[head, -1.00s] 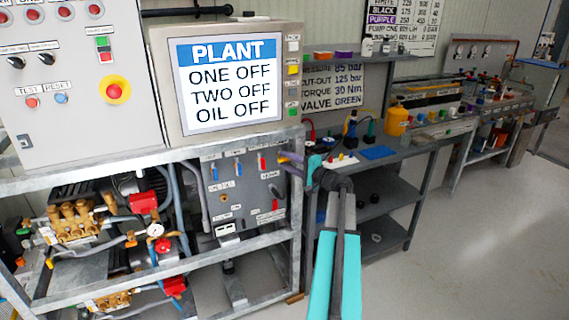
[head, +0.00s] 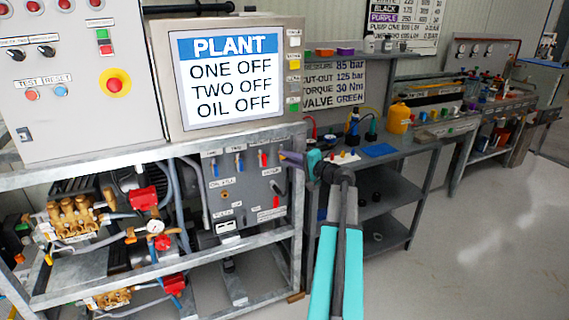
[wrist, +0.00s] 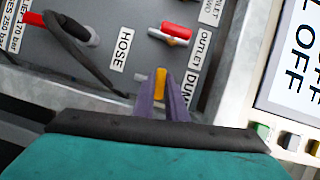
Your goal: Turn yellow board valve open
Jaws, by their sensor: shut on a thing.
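In the wrist view my gripper's purple fingers (wrist: 163,98) are shut on the yellow valve handle (wrist: 160,82), which shows as a short yellow bar between the fingertips. The grey valve board (wrist: 125,15) lies behind it, beside the label starting "DUM". In the head view my gripper (head: 288,156) is at the right edge of the board (head: 222,194), and the yellow handle is hidden there. How far the valve is turned cannot be told.
A red-handled valve (wrist: 175,30) sits close to the fingers, by the "OUTLET" label. A dark hose (wrist: 80,50) crosses the board. A metal frame post (head: 298,215) stands right of the board, and the plant screen (head: 232,78) is above. The floor at right is clear.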

